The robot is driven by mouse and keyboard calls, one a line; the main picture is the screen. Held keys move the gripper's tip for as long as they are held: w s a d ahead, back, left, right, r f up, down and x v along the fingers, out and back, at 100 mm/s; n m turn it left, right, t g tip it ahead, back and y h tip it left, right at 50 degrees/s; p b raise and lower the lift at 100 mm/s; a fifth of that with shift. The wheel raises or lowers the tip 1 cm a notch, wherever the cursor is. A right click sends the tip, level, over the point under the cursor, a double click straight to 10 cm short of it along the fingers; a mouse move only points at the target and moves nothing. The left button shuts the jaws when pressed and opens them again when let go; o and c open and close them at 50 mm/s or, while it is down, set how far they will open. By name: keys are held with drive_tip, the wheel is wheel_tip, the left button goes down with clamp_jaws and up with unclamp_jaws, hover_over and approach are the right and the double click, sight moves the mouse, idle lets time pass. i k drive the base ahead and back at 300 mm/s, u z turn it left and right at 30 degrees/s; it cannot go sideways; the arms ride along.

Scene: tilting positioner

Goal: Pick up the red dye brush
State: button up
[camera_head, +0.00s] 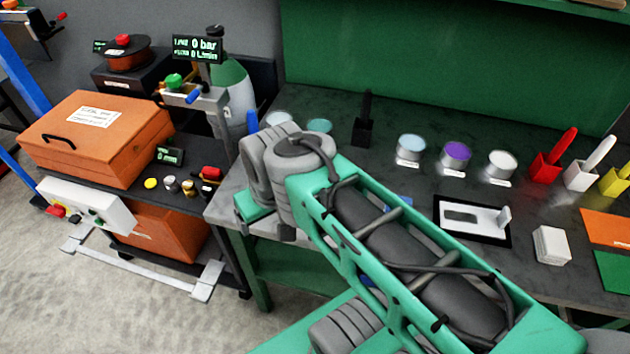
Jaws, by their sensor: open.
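The red dye brush (565,143) stands tilted in a red holder (546,169) on the dark bench, at the right of the head view. Its handle points up and to the right, and its lower end is hidden in the holder. A white brush (600,150) in a white holder stands just right of it, with a yellow brush (626,172) in a yellow holder at the picture edge. My green and grey arm crosses the lower middle of the picture, left of and nearer than the brushes. My gripper is not visible.
Tins with white and purple contents (456,153) and a black holder (364,130) stand left of the brushes. A white fixture (470,217), a white block (551,245) and orange and green sheets lie nearer. A green panel (450,70) rises behind the bench.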

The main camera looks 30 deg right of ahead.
sight(559, 148)
drive_tip(key=z, duration=2.7)
